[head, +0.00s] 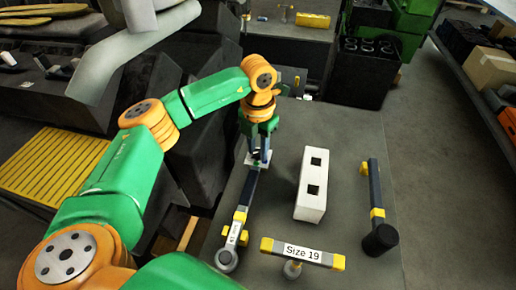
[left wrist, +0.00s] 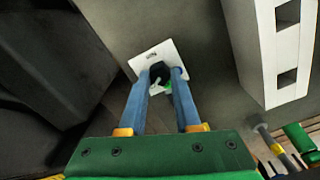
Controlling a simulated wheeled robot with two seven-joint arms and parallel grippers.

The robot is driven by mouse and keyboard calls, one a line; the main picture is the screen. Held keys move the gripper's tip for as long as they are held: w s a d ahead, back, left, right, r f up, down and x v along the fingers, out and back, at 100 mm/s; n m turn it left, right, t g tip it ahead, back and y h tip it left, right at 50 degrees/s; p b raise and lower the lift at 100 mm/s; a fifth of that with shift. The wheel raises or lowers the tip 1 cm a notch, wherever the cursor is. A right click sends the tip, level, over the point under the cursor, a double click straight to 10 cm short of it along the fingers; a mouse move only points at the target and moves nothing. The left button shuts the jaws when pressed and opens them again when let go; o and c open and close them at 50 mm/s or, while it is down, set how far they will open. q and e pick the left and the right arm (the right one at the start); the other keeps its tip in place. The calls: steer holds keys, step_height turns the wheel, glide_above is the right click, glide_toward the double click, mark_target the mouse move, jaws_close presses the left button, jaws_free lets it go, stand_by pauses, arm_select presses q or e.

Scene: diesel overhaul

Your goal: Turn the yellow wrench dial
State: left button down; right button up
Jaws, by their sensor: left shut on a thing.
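A torque-type wrench (head: 240,217) with a dark bar, yellow parts and a round grey ring end lies on the grey bench top. At its far end is a small white plate (head: 251,163), which also shows in the left wrist view (left wrist: 143,59). A small black knob (left wrist: 159,72) with a green mark stands at the plate. My left gripper (head: 261,156) reaches down over the plate, its two blue fingers shut on the black knob from both sides. The fingers hide part of the knob. My right gripper is in neither view.
A white block with two square holes (head: 313,185) stands right of the wrench. A dark and yellow tool with a black round end (head: 377,208) lies farther right. A yellow-ended bar labelled "Size 19" (head: 303,253) is at the front. Bare bench (head: 345,140) lies between.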

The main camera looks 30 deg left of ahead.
mark_target(258, 153)
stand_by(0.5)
arm_select(q)
steer(key=c, duration=0.6)
jaws_free()
step_height(258, 153, up, 7)
steer(key=shift+r+b, duration=0.1)
steer(key=shift+b, duration=0.6)
